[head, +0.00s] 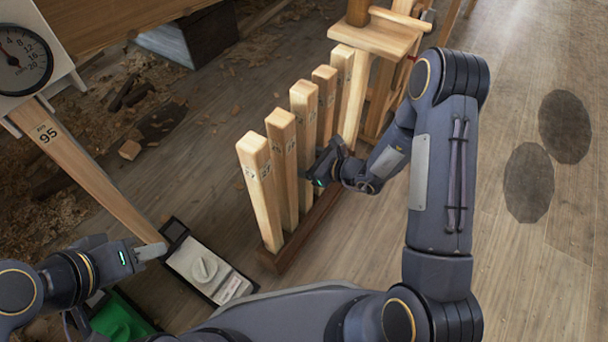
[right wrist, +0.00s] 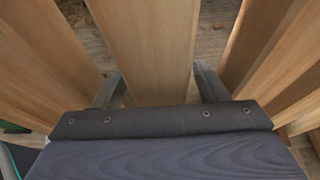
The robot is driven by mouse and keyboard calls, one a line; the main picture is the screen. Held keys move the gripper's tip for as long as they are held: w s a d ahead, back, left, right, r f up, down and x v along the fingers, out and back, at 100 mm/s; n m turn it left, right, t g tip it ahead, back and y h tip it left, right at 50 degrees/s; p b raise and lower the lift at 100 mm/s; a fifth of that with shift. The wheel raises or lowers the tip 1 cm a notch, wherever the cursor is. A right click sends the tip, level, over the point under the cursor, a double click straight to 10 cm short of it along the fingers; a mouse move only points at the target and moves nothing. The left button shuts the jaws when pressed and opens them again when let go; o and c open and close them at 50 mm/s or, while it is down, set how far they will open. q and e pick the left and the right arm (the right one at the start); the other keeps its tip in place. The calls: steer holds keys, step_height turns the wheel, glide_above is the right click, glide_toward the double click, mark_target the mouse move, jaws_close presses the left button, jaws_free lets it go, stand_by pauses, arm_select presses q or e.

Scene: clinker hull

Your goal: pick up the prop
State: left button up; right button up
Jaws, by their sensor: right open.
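Several square wooden posts stand upright in a row in a low dark rack (head: 287,255) in the head view; the nearest post (head: 257,180) is at the left end. I cannot tell which one the task calls the prop. My right gripper (head: 320,172) is at the row's right side, near the third post (head: 304,115). In the right wrist view, its open fingers (right wrist: 158,92) lie either side of one post (right wrist: 148,45), with gaps visible. My left gripper (head: 150,252) is away at lower left, over the floor; its opening is unclear.
A slanted wooden board marked 95 (head: 85,175) stands under a dial gauge (head: 22,60) at left. A grey tray with a knob (head: 205,268) and a green item (head: 118,318) lie low. A wooden bench (head: 378,38) stands behind the row. The floor at right is clear.

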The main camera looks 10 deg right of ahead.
jaws_close()
stand_by(0.5)
steer(key=shift+r, duration=0.1)
